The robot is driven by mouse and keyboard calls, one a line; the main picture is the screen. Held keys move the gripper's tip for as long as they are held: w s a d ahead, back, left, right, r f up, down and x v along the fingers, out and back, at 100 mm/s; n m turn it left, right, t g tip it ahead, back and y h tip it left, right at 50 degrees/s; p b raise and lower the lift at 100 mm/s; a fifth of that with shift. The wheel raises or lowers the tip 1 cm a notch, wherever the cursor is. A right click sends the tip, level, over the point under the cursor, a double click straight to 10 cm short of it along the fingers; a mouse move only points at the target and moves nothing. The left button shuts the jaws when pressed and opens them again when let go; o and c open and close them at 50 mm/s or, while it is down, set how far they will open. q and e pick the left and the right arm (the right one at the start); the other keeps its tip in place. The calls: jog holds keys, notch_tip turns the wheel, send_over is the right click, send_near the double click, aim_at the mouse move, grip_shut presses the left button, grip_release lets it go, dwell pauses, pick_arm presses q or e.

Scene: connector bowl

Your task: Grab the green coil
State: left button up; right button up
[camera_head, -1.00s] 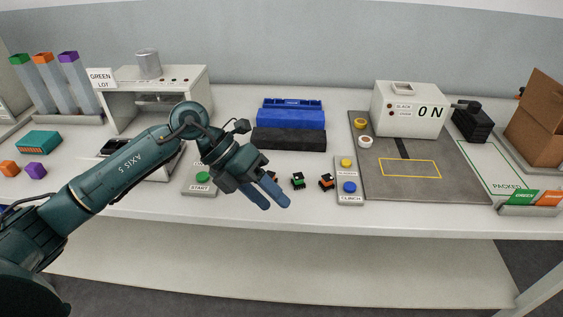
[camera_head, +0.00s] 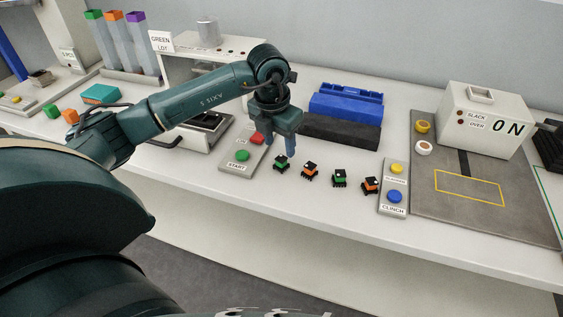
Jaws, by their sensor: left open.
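Two small black coils with green tops lie on the white bench: the left green coil (camera_head: 281,163) and the right green coil (camera_head: 339,179). An orange coil (camera_head: 310,172) sits between them, and another orange coil (camera_head: 371,186) is at the right end of the row. My left gripper (camera_head: 282,144) points down with its fingers apart and nothing between them. It is just behind and above the left green coil in the picture; the exact height gap is unclear. My right gripper is not in view.
A START button panel (camera_head: 240,158) is left of the coils, and a CLINCH panel (camera_head: 393,188) is to their right. A blue and black block fixture (camera_head: 345,105) stands behind. A grey mat (camera_head: 440,208) lies farther right. The bench front is clear.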

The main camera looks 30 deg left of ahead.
aim_at(281, 158)
pick_arm(q)
jog(key=f, duration=0.5)
jog(key=shift+w+p, duration=0.35)
jog(key=shift+p, duration=0.05)
jog(key=shift+c, duration=0.5)
grip_shut()
jog(key=shift+r, duration=0.1)
